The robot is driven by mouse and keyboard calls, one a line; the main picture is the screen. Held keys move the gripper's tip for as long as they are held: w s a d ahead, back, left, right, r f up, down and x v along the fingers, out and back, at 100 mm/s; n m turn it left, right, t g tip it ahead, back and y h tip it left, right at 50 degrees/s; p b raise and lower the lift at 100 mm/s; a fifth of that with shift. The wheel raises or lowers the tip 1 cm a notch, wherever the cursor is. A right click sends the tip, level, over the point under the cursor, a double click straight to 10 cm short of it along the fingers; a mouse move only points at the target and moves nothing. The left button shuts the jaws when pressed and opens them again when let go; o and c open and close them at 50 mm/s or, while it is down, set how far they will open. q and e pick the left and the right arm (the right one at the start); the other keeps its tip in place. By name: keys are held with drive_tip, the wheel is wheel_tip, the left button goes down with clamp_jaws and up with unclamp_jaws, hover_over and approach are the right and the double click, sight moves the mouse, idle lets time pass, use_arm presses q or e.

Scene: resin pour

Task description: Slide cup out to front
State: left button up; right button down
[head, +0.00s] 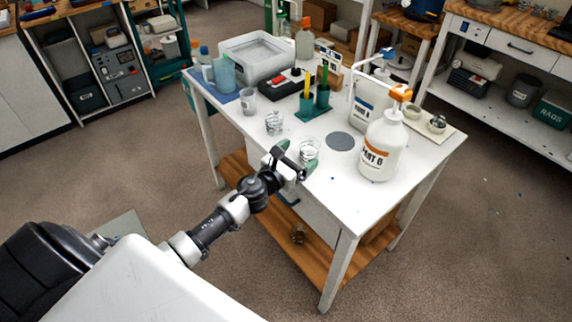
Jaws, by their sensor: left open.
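A clear cup (309,149) stands upright near the front edge of the white table (345,200). My left gripper (297,157) reaches in from the left at the table's front edge. Its dark jaws are spread, with greenish tips near the cup's left and lower sides. I cannot tell whether a tip touches the cup. A second clear cup (274,123) stands farther back and left, and a third, cloudier cup (249,101) stands behind that. My right gripper is not in view.
A grey disc (340,141) lies right of the cup. A white PART B bottle (381,146) and a second jug (368,100) stand beyond it. A green holder (313,108) with upright tools is behind. The table's front right is clear.

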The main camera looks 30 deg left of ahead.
use_arm(q)
drive_tip(key=s+a, duration=0.1)
drive_tip(key=s, duration=0.5)
drive_tip(key=shift+s+a+b, duration=0.15)
drive_tip(key=shift+s+b, duration=0.2)
drive_tip(key=shift+b, duration=0.05)
